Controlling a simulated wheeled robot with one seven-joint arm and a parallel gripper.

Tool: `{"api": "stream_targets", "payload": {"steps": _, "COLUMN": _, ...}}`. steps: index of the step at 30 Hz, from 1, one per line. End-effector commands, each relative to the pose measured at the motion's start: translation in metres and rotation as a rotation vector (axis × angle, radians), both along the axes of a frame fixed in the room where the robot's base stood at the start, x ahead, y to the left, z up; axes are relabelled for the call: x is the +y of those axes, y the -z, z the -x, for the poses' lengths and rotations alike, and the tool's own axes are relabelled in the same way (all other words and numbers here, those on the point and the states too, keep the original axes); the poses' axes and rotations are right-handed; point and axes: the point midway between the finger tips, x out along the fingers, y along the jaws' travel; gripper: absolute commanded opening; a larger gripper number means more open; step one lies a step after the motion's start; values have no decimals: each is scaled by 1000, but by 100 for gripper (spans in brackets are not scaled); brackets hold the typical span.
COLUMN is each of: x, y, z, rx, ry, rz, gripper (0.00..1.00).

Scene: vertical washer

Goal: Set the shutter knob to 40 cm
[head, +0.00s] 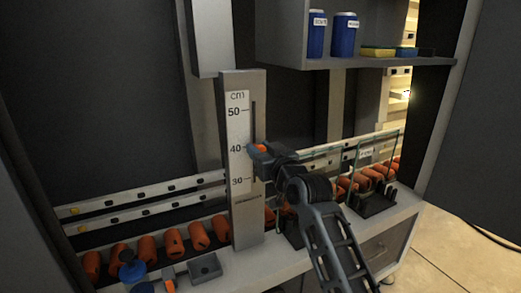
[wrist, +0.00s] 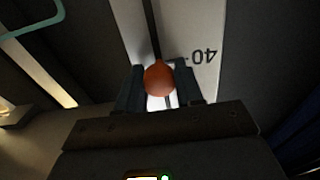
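The orange shutter knob (head: 260,148) sits in the vertical slot of the grey scale post (head: 247,215), level with or very near the 40 mark in the head view. The white scale (head: 238,130) reads 50, 40 and 30 cm from top to bottom. My gripper (head: 257,150) is at the knob and hides part of it. In the wrist view the knob (wrist: 159,80) fills the gap between both fingers, which appear shut on it.
A shelf (head: 350,62) with blue canisters (head: 317,36) and sponges (head: 378,51) hangs at the upper right. Several orange rollers (head: 173,242) line the counter on both sides of the post. A grey block (head: 204,268) sits before the post.

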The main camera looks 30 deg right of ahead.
Motion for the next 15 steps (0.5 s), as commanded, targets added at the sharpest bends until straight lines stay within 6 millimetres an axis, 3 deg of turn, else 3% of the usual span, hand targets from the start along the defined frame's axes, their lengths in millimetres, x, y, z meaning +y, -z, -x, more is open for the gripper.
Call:
{"api": "stream_targets", "payload": {"steps": 6, "x": 0, "y": -1, "z": 0, "rx": -1, "ry": 0, "rz": 0, "gripper": 58}}
{"api": "stream_targets", "payload": {"steps": 15, "x": 0, "y": -1, "z": 3, "rx": -2, "ry": 0, "rz": 0, "gripper": 58}}
